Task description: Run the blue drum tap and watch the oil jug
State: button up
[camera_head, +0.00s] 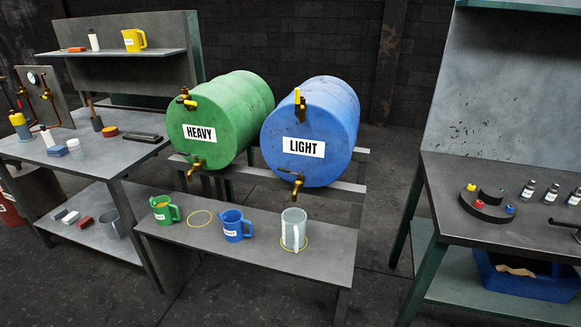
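The blue drum (330,115), labelled LIGHT, lies on its side on a metal rack. Its brass tap (297,184) is at the bottom of its front face; I cannot tell whether it is open. A second valve with a yellow handle (299,103) is higher on the face. A pale grey jug (293,229) stands upright below the tap, within a yellow ring (305,246) on the low shelf. I cannot make out a stream or an oil level. A blue jug (235,227) stands to its left. My gripper is not in view.
The green drum (245,100), labelled HEAVY, lies left of the blue one, with its own tap (195,165). Below are a green jug (163,210) and an empty yellow ring (199,218). Benches flank the rack; the right bench (445,175) holds bottles. Floor (375,225) shows between.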

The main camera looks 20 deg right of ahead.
aim_at(289, 171)
jog(key=i+l, duration=0.2)
jog(key=i, duration=0.25)
jog(key=i+l, duration=0.25)
jog(key=i, duration=0.15)
jog(key=i+l, duration=0.2)
jog(key=i, duration=0.25)
jog(key=u, duration=0.05)
